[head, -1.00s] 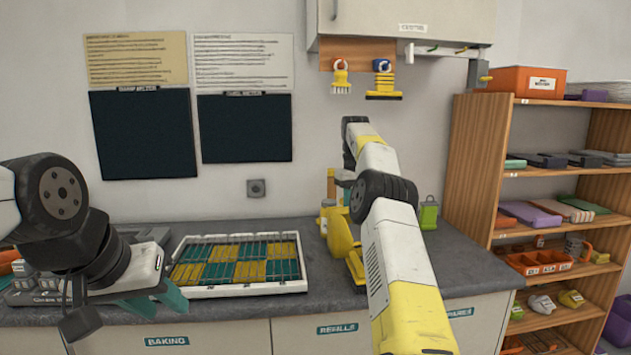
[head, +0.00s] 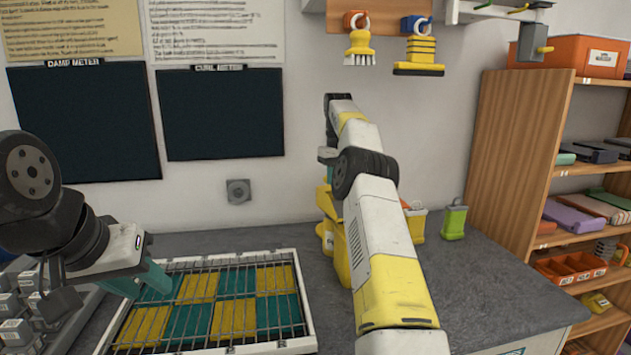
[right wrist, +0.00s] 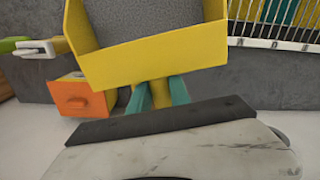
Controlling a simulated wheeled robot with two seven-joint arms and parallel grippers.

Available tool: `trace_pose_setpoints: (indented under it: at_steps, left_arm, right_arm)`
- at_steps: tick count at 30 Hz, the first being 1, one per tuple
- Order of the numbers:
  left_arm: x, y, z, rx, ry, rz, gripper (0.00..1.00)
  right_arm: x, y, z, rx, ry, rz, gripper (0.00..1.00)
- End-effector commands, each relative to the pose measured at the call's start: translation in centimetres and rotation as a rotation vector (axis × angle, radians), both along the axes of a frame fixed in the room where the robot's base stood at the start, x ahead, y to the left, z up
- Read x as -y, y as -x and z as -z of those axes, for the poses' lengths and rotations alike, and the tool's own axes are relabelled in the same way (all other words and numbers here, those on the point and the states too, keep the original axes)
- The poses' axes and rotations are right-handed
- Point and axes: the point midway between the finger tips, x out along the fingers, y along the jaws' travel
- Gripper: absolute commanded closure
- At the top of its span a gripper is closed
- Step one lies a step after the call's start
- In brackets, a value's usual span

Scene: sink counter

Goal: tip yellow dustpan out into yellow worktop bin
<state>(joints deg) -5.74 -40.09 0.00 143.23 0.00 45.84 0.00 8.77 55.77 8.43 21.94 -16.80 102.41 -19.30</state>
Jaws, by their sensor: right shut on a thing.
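In the right wrist view, a yellow, open-topped, flat-walled piece (right wrist: 150,58), which I take to be the dustpan, fills the upper middle. The teal fingers of my right gripper (right wrist: 158,93) are shut on its near edge. In the head view, yellow parts (head: 334,238) show beside my right arm, which hides the rest. I cannot tell bin from dustpan there. My left gripper (head: 138,281) is open and empty, teal fingers apart, above the left of the rack.
A white-framed wire rack (head: 310,325) over teal and yellow blocks lies on the grey counter. A wooden shelf (head: 515,150) bounds the right. Counter in front of the green container is clear.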

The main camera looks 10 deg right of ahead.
Motion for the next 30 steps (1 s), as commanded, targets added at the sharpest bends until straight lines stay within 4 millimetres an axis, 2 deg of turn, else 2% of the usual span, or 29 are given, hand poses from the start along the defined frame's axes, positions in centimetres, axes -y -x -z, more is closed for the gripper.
trace_pose_setpoints:
  at_steps: [20, 28, 30]
  left_arm:
    - [0.0, 0.0, 0.0, 0.000, 0.000, 0.000, 0.64]
    - [0.0, 0.0, 0.0, 0.000, 0.000, 0.000, 0.64]
    - [0.0, 0.0, 0.0, 0.000, 0.000, 0.000, 0.64]
  right_arm:
    - [0.2, 0.5, -0.2, -0.002, 0.000, 0.001, 1.00]
    - [0.3, 0.9, -1.9, 0.102, -0.021, 0.002, 1.00]
    - [0.2, 0.7, -1.6, 0.102, -0.022, 0.000, 1.00]
